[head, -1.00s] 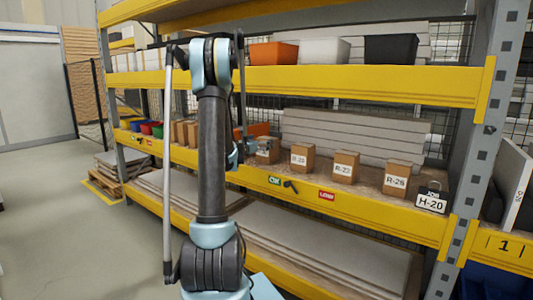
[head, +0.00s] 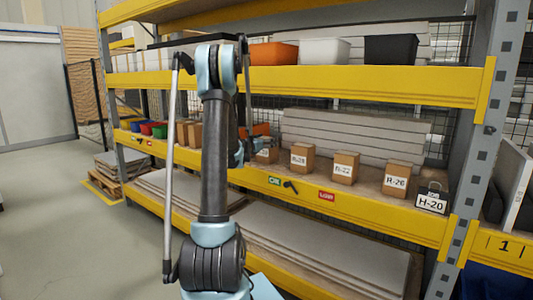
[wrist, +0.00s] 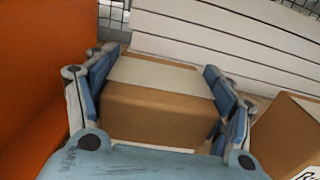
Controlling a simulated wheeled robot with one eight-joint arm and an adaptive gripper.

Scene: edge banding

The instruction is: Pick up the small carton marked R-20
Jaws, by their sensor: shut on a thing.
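A small brown carton (wrist: 155,110) with a pale strip of tape across its top sits between the fingers of my gripper (wrist: 155,100) in the wrist view. The fingers are shut on its two sides. Its label is not in view there. In the head view this appears to be the leftmost labelled carton (head: 267,155), partly hidden by my arm, with a label too small to read surely. I cannot tell whether it is clear of the shelf.
An orange bin (wrist: 40,80) stands close on the left and another labelled carton (wrist: 290,135) close on the right. More labelled cartons (head: 344,167) stand in a row along the shelf. Pale boards (wrist: 220,35) lie behind. A yellow beam (head: 370,85) runs above.

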